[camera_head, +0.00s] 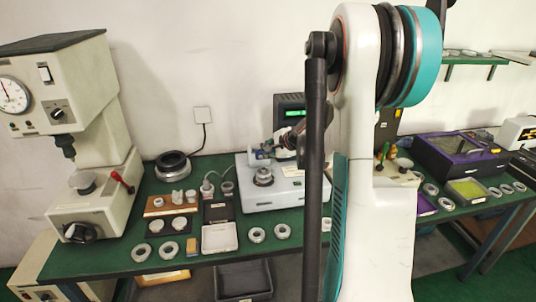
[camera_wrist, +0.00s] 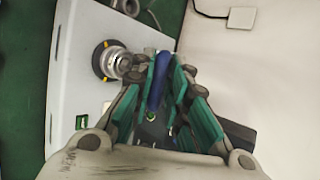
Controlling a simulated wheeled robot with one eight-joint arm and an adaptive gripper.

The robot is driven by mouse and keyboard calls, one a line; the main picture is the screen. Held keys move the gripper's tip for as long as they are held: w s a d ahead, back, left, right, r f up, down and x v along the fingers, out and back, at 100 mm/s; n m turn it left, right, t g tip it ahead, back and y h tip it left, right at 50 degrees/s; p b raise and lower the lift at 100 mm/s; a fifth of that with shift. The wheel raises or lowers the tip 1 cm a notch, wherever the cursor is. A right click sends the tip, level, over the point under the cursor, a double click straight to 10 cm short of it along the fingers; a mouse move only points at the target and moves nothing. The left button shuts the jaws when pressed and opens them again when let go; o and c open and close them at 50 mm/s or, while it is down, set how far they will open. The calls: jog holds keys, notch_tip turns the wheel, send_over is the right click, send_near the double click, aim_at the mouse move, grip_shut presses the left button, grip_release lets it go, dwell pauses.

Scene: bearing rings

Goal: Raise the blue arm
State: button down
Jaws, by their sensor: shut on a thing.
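The blue arm (camera_wrist: 157,88) shows in the wrist view as a dark blue bar between the green-padded fingers of my gripper (camera_wrist: 164,70). The gripper is shut on it. In the head view my gripper (camera_head: 272,149) is small and partly hidden behind my own arm, above the white bench device (camera_head: 285,196). The blue arm is hard to separate from the gripper there. A metal bearing ring (camera_head: 263,176) sits on the device top just below the gripper; in the wrist view the ring (camera_wrist: 112,61) lies left of the fingers.
A display box (camera_head: 291,111) stands behind the device, close to the wall. A press with a dial (camera_head: 85,130) is at the left. Several loose rings and trays lie along the front of the green bench (camera_head: 130,232). A purple-edged box (camera_head: 460,155) stands at the right.

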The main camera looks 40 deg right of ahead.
jog(key=w+r+g+p, duration=0.1)
jog(key=r, duration=0.1)
jog(key=w+d+r+g+y+p, duration=0.1)
jog(key=r+p, duration=0.1)
jog(key=w+d+r+g+p, duration=0.1)
jog(key=w+r, duration=0.1)
jog(key=shift+d+r+m+y+p, duration=0.15)
jog(key=shift+d+m+y+p, duration=0.15)
jog(key=shift+m+p, duration=0.1)
jog(key=w+d+r+g+y+p, duration=0.1)
jog(key=w+d+r+g+p, duration=0.2)
jog(key=w, duration=0.4)
jog(key=shift+w+d+r+m+y+p, duration=0.4)
jog(key=shift+d+r+p, duration=0.25)
jog(key=shift+d, duration=0.15)
jog(key=c, duration=1.7)
grip_release()
jog(key=shift+d, duration=0.1)
jog(key=shift+r, duration=0.1)
jog(key=v, duration=1.1)
jog(key=shift+d+r, duration=0.1)
jog(key=shift+r, duration=0.35)
jog(key=shift+w, duration=0.1)
